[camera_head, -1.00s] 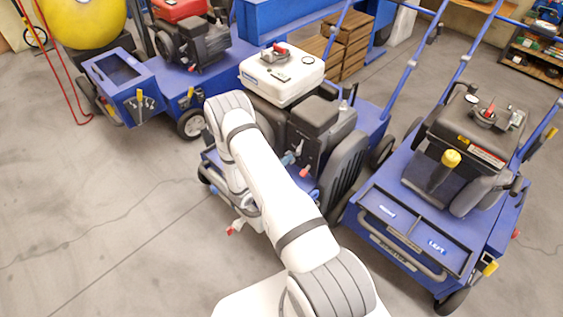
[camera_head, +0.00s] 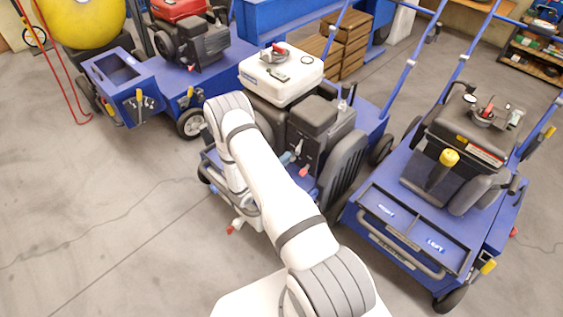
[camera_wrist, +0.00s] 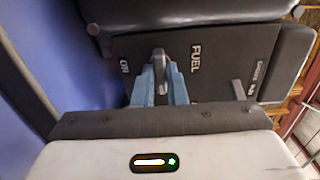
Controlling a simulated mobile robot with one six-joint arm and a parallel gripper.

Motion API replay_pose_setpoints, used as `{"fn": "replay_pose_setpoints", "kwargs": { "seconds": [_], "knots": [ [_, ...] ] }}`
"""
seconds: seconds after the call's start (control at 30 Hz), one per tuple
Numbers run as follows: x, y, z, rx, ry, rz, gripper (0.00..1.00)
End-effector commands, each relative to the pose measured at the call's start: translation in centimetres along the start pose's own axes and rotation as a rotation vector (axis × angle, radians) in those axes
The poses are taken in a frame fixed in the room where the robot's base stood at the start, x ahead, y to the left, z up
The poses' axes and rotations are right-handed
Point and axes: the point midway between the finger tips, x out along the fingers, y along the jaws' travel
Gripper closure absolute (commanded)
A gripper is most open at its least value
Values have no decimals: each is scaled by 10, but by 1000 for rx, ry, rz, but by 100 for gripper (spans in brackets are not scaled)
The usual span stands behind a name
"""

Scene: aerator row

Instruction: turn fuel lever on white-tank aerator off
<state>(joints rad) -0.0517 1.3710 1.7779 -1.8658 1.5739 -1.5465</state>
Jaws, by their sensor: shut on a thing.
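The white-tank aerator (camera_head: 270,88) stands mid-frame in the head view, with a dark engine and side panel below its tank. In the wrist view its black control panel (camera_wrist: 222,82) carries the words ON, FUEL and CHOKE. The grey fuel lever (camera_wrist: 159,62) lies between ON and FUEL, its length running up and down in the picture. My gripper (camera_wrist: 160,82) has its two blue-grey fingers shut on this lever, one on each side. In the head view my gripper (camera_head: 289,158) is small at the engine panel, partly behind my arm.
A small grey choke lever (camera_wrist: 238,90) is right of FUEL. In the head view a red knob (camera_head: 304,171) sits just below my gripper. A black-tank aerator (camera_head: 480,135) stands close on the right, a red-tank one (camera_head: 180,10) at back left. Floor at left is clear.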

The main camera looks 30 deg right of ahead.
Motion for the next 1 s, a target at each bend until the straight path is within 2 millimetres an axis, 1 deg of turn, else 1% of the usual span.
{"fn": "replay_pose_setpoints", "kwargs": {
  "seconds": [0.03, 0.57, 0.6, 0.8, 0.87, 1.0],
  "knots": [
    [0, 2, -4, -16, 9, 2, 100],
    [0, 2, -3, -40, 6, 3, 100],
    [0, 2, -3, -40, 6, 3, 87],
    [-1, 2, -2, -36, 2, 2, 70],
    [-1, 1, -1, -35, 1, 2, 66],
    [-1, 1, 0, -34, 0, 1, 66]
  ]
}}
